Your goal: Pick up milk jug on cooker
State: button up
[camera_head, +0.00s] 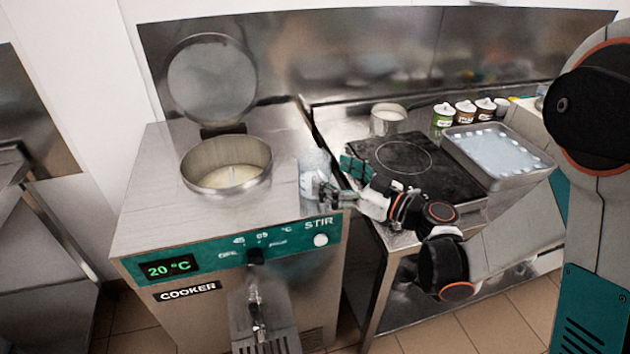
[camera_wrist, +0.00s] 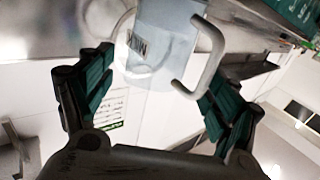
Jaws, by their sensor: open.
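The milk jug (camera_head: 315,172) is pale and translucent and stands on the right part of the cooker's (camera_head: 150,190) top. In the wrist view the jug (camera_wrist: 165,35) shows at the top centre with a MILK label and a white handle (camera_wrist: 207,60). My gripper (camera_head: 336,183) is open beside the jug, on its right side in the head view, and partly overlaps it. In the wrist view my gripper's (camera_wrist: 158,88) teal fingers are spread wide. The handle's lower end appears close to the right finger; I cannot tell whether they touch. Nothing is held.
The cooker's open pot (camera_head: 226,166) holds pale liquid, its round lid (camera_head: 212,78) raised behind. A black hob (camera_head: 415,165), a metal pot (camera_head: 387,120), labelled small jars (camera_head: 465,110) and a tray (camera_head: 495,160) are on the right counter. Bare cooker top lies left of the pot.

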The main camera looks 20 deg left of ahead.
aim_at(326, 171)
jog(key=shift+b+x, duration=0.75)
jog(key=shift+x, duration=1.85)
jog(key=shift+r, duration=0.1)
jog(key=c, duration=1.2)
